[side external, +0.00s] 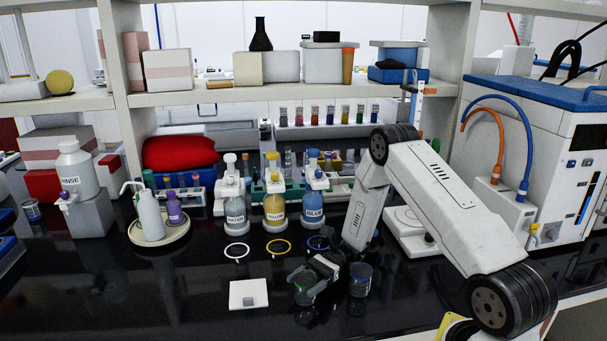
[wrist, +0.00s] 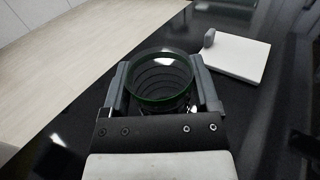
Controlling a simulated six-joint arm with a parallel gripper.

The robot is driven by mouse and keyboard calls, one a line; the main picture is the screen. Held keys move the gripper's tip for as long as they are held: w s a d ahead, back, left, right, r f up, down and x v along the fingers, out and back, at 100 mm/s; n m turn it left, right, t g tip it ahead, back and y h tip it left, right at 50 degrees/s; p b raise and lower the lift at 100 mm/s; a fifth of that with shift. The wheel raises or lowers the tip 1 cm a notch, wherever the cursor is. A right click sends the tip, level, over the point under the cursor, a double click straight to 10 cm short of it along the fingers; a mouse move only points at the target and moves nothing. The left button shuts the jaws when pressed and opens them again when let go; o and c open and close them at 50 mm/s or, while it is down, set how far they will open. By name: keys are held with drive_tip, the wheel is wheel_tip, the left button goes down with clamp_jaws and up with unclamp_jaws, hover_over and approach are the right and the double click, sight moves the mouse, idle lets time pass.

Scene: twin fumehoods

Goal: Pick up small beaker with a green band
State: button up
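The small clear beaker with a green band (side external: 303,286) is at the front middle of the dark bench. In the wrist view the green-banded beaker (wrist: 160,82) sits upright between the two fingers of my gripper (wrist: 160,85). One finger lies against each side of it, with no clear gap. In the side view my gripper (side external: 318,280) reaches it from the right, low over the bench, and hides part of its wall. I cannot tell whether its base touches the bench.
Another small beaker (side external: 360,279) stands just right of my gripper. A white plate with a grey block (side external: 248,294) lies to the left. Behind are white, yellow and blue rings (side external: 278,247) and bottles labelled yellow (side external: 274,208) and blue (side external: 315,205). The front-left bench is clear.

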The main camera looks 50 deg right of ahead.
drive_tip(key=c, duration=0.7)
drive_tip(key=shift+r, duration=0.2)
drive_tip(key=shift+r, duration=0.8)
drive_tip(key=s+a+r, duration=0.1)
drive_tip(key=s+r, duration=1)
drive_tip(key=s, duration=0.3)
drive_tip(key=shift+a, duration=0.15)
